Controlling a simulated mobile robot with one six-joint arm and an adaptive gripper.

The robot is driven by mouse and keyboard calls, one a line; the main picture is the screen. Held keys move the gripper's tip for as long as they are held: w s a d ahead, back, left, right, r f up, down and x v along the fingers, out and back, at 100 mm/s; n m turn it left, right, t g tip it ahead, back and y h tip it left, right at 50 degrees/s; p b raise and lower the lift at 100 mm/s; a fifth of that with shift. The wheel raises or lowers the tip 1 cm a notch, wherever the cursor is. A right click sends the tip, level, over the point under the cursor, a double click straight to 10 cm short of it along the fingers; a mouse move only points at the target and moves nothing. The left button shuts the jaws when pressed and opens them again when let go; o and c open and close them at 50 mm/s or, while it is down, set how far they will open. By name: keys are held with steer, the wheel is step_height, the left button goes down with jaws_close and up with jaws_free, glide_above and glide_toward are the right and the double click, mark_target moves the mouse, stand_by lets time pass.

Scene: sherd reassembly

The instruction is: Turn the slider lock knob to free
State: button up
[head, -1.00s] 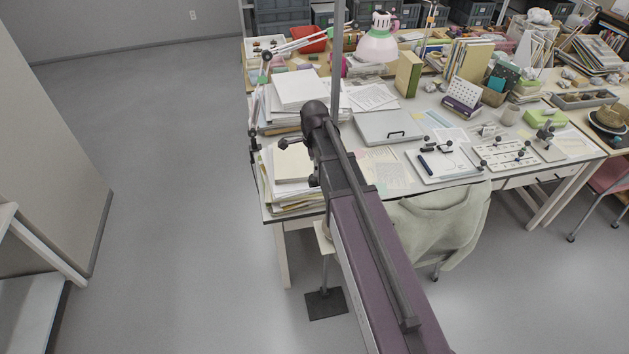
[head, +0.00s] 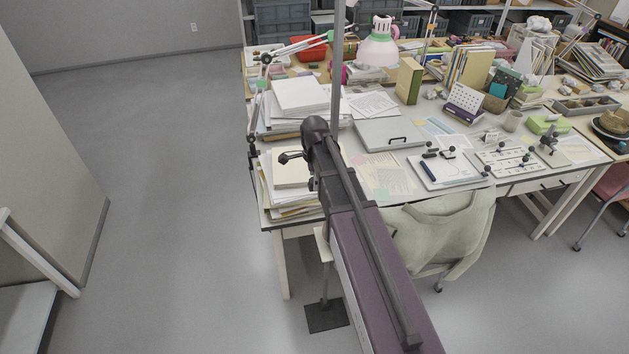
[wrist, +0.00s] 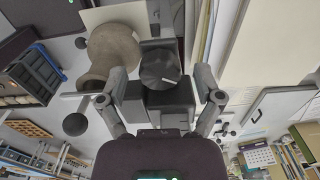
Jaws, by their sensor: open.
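The slider lock knob (wrist: 160,70) is a dark round knob with a short white mark on its face, in the middle of the wrist view. The mark points toward the right. Behind it is a dark block (wrist: 172,100), seemingly the slider body. My gripper (wrist: 162,78) is open, one finger on each side of the knob, with a visible gap to the knob on both sides. In the head view my arm covers this spot, so the knob cannot be made out there.
A grey upright post (head: 338,60) rises beside my arm; a dark plate (head: 326,316) lies on the floor. Paper stacks (head: 300,95) crowd the desk's left end. A ball-ended lever (wrist: 76,124) is left of my fingers. The floor at left is clear.

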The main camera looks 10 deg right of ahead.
steer(key=c, duration=1.2)
steer(key=shift+o, duration=0.2)
steer(key=shift+n, duration=2.8)
steer(key=o, duration=1.2)
steer(key=shift+c, duration=0.2)
